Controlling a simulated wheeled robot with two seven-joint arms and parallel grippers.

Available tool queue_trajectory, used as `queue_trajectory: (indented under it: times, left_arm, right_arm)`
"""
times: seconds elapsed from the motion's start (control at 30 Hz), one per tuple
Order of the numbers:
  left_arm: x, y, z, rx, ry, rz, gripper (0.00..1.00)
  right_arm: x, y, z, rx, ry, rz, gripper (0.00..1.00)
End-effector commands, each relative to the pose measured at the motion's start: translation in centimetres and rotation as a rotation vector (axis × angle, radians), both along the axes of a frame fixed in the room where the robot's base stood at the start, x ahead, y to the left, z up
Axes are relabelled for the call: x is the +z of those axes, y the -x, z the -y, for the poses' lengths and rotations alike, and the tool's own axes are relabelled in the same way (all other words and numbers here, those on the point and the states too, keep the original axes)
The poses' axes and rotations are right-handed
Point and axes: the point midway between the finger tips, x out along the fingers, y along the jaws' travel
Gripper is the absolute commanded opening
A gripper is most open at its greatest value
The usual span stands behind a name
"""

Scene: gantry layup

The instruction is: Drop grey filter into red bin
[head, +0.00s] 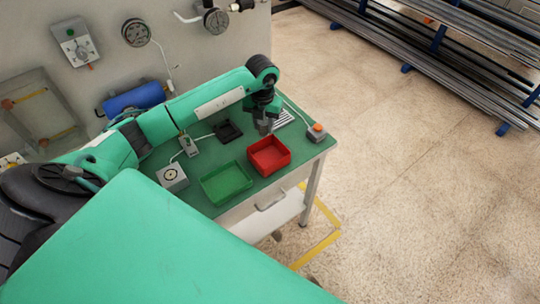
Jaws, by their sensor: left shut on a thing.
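The red bin (270,158) stands on the green table top, near its front right part, and looks empty. My left gripper (264,128) points down just behind the red bin's far edge in the picture. It is shut on a small grey thing, likely the grey filter, which is hard to tell apart from the dark fingers at this size. I cannot tell how high it is held. My right gripper is not in view.
A green tray (227,183) sits left of the red bin. A box with a dial (172,177), a black square holder (228,131) and an orange-button box (317,132) stand on the table (305,157). A wall with gauges rises behind.

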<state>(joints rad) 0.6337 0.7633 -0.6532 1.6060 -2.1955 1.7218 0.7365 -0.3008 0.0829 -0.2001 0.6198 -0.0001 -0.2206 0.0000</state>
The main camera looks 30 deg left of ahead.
Motion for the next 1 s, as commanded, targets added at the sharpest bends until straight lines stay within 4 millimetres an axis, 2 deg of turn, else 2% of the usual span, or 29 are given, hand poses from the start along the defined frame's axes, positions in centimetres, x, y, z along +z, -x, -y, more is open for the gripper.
queue_trajectory:
  times: [0.27,0.7,1.0]
  left_arm:
    - [-1.1,0.0,-0.3,0.06,0.001,-0.004,0.09]
    - [-5.8,0.0,-0.3,0.057,0.001,-0.002,0.09]
    - [-6.1,-0.1,-0.3,0.057,-0.001,-0.001,0.09]
  right_arm:
    - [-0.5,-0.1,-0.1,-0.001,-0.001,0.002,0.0]
    - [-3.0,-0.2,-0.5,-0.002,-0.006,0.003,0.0]
    - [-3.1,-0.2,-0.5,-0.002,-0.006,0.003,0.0]
